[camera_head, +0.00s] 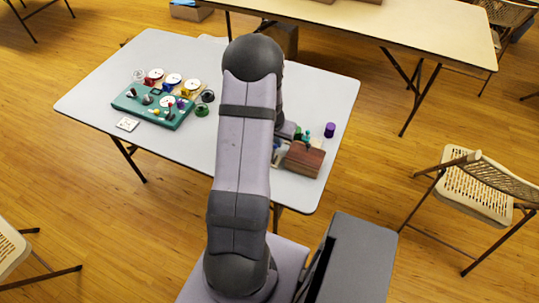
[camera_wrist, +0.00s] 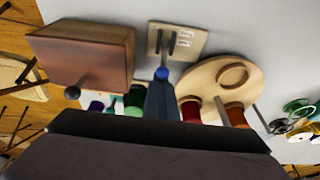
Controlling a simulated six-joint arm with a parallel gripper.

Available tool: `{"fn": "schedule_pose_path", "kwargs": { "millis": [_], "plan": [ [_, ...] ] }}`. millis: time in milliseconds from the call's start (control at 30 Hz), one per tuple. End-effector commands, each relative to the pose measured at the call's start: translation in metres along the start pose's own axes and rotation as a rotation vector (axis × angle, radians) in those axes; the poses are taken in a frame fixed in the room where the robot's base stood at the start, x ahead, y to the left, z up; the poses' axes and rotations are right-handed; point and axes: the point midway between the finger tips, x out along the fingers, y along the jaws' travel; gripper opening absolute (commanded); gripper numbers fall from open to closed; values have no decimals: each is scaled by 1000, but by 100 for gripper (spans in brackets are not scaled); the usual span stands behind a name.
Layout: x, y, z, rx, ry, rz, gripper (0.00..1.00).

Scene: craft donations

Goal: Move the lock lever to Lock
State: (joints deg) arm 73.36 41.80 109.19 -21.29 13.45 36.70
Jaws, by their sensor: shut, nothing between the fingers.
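A small beige plate (camera_wrist: 186,32) with dark slots and a rod lies on the pale table in the wrist view. Its two small labels are too blurred to read. A blue knob (camera_wrist: 162,73) shows below it, seemingly the lever's end; which label the lever stands at I cannot tell. My gripper (camera_wrist: 161,86) is shut and empty, its fingers pointing at the plate, with the tips right by the blue knob. I cannot tell whether they touch. In the head view my arm hides most of this area.
A brown wooden box (camera_wrist: 85,55) with a dark knob stands left of the plate. A round wooden stand (camera_wrist: 240,75) with red and orange spools is close on the right. A teal board (camera_head: 130,105) with dials sits at the table's left.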

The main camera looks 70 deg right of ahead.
Motion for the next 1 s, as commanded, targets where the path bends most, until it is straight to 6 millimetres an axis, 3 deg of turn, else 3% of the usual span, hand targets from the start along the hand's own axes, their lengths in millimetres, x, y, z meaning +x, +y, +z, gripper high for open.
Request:
{"fn": "schedule_pose_path", "kwargs": {
  "millis": [67, 133, 567, 1000],
  "plan": [
    [0, 0, 0, 0, 0, 0, 0],
    [0, 0, 0, 0, 0, 0, 14],
    [-5, 0, -2, 0, 1, 0, 14],
    [-41, 0, -13, -1, 2, -1, 14]
  ]
}}
